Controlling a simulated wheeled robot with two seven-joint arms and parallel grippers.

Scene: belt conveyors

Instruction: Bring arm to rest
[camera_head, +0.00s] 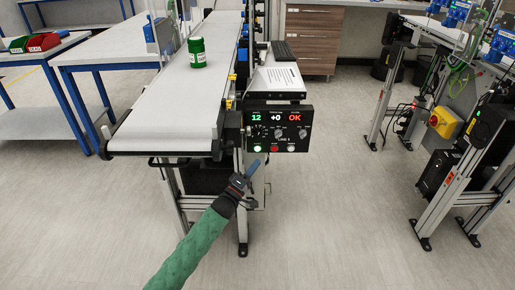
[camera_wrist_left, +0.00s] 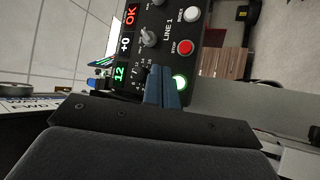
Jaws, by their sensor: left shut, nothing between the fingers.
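My left gripper (camera_head: 252,170) is in front of the conveyor's end, just below the control panel (camera_head: 278,129). Its blue fingers are together and hold nothing. In the left wrist view the shut fingers (camera_wrist_left: 163,88) point toward the panel (camera_wrist_left: 175,45), near a lit green button (camera_wrist_left: 180,83); I cannot tell whether they touch it. The panel's displays read 12, +0 and OK. My left arm, in a green sleeve, comes up from the bottom of the head view. My right gripper is not in view.
A green bottle (camera_head: 197,53) with a white label stands on the white conveyor belt (camera_head: 165,105). A blue-legged table (camera_head: 105,45) is on the left, with red and green bins (camera_head: 42,42) beyond. Metal frames (camera_head: 440,190) stand on the right. The floor between is clear.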

